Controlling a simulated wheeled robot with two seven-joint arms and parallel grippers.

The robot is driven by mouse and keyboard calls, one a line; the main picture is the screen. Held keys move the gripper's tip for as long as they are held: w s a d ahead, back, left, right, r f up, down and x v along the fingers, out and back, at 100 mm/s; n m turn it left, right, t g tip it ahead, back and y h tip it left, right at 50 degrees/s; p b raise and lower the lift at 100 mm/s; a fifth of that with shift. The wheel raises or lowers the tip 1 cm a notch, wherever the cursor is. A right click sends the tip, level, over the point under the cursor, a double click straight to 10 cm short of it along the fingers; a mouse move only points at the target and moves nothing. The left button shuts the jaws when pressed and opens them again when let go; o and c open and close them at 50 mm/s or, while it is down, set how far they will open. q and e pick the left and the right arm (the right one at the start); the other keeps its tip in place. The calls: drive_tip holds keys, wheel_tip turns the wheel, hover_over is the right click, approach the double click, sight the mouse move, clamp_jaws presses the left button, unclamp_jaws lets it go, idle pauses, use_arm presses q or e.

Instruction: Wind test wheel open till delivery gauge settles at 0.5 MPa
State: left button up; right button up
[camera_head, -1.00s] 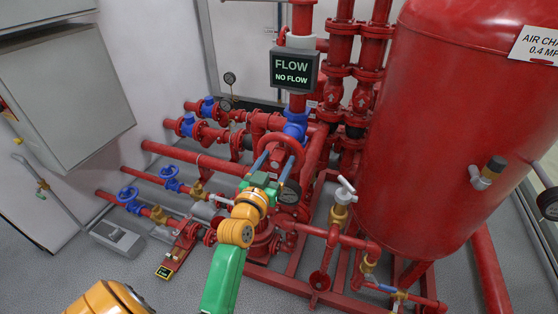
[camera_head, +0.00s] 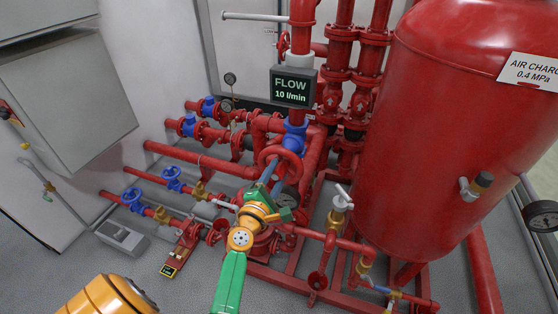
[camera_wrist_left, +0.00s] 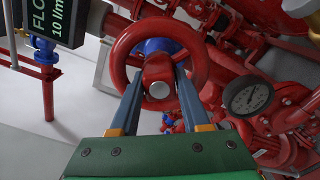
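The red test wheel (camera_head: 291,153) stands upright in front of a blue valve body in the middle of the pipework. It also fills the upper middle of the left wrist view (camera_wrist_left: 119,62). My left gripper (camera_wrist_left: 160,80) reaches into the wheel, with its two fingers apart on either side of the hub. I cannot tell whether they touch it. In the head view my left gripper (camera_head: 272,176) covers part of the wheel. My right gripper is not in view.
A display (camera_head: 292,87) above the wheel reads FLOW 10 l/min. A large red tank (camera_head: 440,150) stands at the right. A white-handled brass valve (camera_head: 341,203) is right of my left gripper. Blue-wheeled valves (camera_head: 132,199) are at the left.

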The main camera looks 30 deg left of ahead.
sight(275, 177)
use_arm(q)
drive_tip(key=shift+o, duration=1)
drive_tip(key=v, duration=0.6)
drive_tip(key=shift+s+b, duration=0.2)
drive_tip(key=shift+b, duration=0.1)
drive_tip(key=shift+s+d+r, duration=0.1)
drive_tip(key=shift+s+d, duration=0.05)
drive_tip(key=shift+s, duration=0.2)
drive_tip(key=shift+w, duration=0.1)
